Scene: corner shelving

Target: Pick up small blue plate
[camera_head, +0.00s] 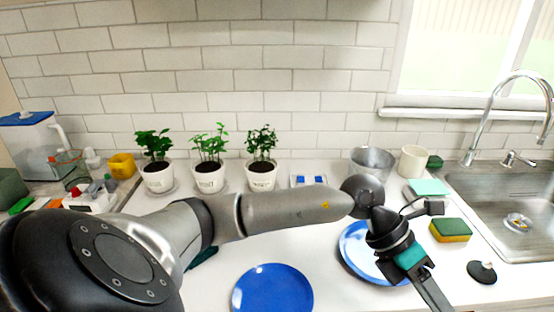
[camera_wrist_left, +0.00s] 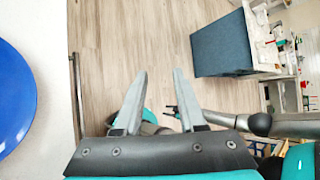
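Two blue plates lie on the white counter. One blue plate (camera_head: 272,290) is at the front centre. The other blue plate (camera_head: 358,246) lies farther back to the right, partly hidden by my left wrist. It looks about as wide despite being farther off. My left gripper (camera_head: 436,296) reaches past the right plate toward the counter's front. In the left wrist view its fingers (camera_wrist_left: 157,100) are apart with nothing between them. A blue plate (camera_wrist_left: 14,95) shows at that view's left edge, clear of the fingers. The end of my right arm is small and partly hidden there.
A sponge (camera_head: 450,230), a black stopper (camera_head: 482,271) and the sink (camera_head: 505,205) are to the right. Potted plants (camera_head: 209,176), a metal pot (camera_head: 371,160) and a cream cup (camera_head: 412,161) stand along the wall. The left wrist view shows floor beyond the counter edge (camera_wrist_left: 76,100).

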